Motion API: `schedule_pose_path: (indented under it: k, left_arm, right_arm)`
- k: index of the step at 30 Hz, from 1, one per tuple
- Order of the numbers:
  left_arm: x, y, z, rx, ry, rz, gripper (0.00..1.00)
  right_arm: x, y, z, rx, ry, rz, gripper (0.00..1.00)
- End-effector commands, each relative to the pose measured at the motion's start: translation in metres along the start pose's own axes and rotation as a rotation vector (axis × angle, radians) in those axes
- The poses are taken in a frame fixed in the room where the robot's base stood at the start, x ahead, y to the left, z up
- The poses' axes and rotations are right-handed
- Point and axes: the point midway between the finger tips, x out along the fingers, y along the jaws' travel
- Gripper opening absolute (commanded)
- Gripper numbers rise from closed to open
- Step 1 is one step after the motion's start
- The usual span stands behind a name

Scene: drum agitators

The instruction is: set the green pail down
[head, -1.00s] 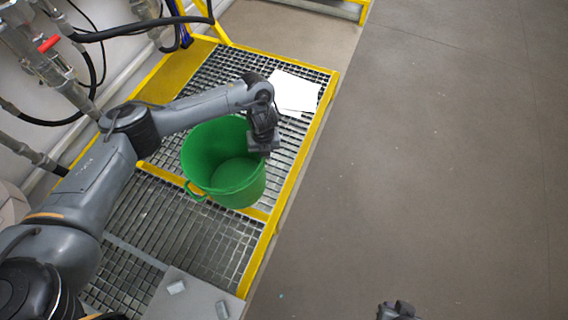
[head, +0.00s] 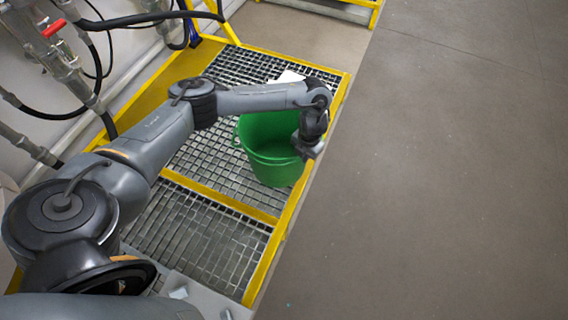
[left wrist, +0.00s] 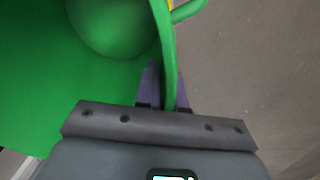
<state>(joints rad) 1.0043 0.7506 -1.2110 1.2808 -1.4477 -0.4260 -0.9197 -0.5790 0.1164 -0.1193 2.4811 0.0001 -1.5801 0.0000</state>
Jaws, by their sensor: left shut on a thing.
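The green pail (head: 272,165) is at the far part of the yellow-framed grating platform in the head view, close to its right edge. My left gripper (head: 309,150) is shut on the pail's rim at the right side. In the left wrist view the pail's wall (left wrist: 60,75) fills the left, and its rim passes between the two fingers (left wrist: 165,92). The pail looks upright or slightly tilted. Whether its bottom touches the grating cannot be told. My right gripper is not in view.
The grating (head: 205,220) is bare in its near section. A white sheet (head: 287,76) lies beyond the pail, partly hidden by my arm. Pipes with a red-handled valve (head: 54,28) line the left wall. Open grey floor (head: 440,170) lies to the right.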

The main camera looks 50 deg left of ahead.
Motion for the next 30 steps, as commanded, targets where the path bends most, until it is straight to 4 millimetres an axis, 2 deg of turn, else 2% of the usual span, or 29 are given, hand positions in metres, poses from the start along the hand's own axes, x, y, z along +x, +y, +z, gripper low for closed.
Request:
schedule_pose_path:
  k: [1,3,7,12,19,27,30]
  left_arm:
    - [0.014,0.011,-0.004,-0.003,0.001,0.002,0.00]
    - [0.022,0.023,-0.009,-0.004,0.000,0.002,0.00]
    - [0.035,0.043,-0.016,-0.003,-0.002,0.002,0.00]
    - [0.044,0.057,-0.021,-0.002,-0.001,0.000,0.00]
    - [0.051,0.061,-0.023,-0.001,-0.002,-0.001,0.00]
    - [0.084,0.058,-0.023,-0.002,-0.001,0.000,0.00]
    - [0.086,0.058,-0.023,-0.002,-0.002,0.000,0.00]
  right_arm:
    - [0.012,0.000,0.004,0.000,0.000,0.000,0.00]
    - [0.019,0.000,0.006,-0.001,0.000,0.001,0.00]
    - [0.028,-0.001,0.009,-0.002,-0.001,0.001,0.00]
    - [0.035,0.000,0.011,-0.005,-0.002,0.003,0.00]
    - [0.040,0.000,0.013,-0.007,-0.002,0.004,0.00]
    - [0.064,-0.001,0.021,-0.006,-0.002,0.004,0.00]
    - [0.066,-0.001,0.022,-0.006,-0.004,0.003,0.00]
